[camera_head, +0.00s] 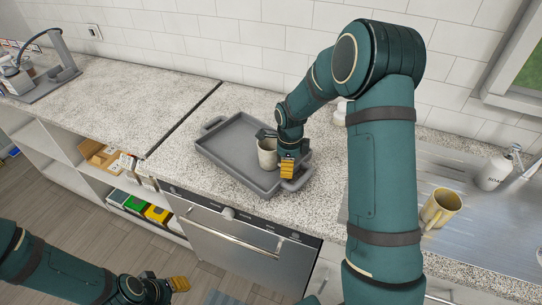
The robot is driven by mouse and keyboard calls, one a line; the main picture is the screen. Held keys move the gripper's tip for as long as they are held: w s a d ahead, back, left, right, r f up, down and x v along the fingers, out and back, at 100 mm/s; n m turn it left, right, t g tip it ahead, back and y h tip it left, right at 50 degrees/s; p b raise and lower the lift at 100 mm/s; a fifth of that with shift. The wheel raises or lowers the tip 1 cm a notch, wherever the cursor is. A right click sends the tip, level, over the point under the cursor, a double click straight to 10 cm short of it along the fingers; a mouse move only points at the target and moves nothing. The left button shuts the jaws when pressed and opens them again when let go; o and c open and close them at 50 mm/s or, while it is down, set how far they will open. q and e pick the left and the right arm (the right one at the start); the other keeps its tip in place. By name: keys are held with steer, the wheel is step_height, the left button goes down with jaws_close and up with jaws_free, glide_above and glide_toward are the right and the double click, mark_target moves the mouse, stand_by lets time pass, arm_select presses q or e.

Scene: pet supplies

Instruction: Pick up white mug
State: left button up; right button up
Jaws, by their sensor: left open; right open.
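A white mug (266,156) stands upright in the grey tray (222,152) on the counter. The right gripper (277,152) is open right at the mug's right side. One finger is by the mug's far rim and the yellow-padded finger is at its near right. I cannot tell whether the fingers touch it. The mug's right side is partly hidden by the gripper. The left gripper (174,285) is open and empty, low in front of the counter and far from the mug.
A yellow mug (439,207) stands by the sink at the right, near a white soap bottle (494,171). My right arm hides part of the counter. A grey coffee machine (40,68) is at the far left. The left counter (120,97) is mostly clear.

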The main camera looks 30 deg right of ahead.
jaws_close()
steer(key=shift+r, duration=0.1)
step_height(320, 180, up, 10)
steer(key=shift+p, duration=0.55)
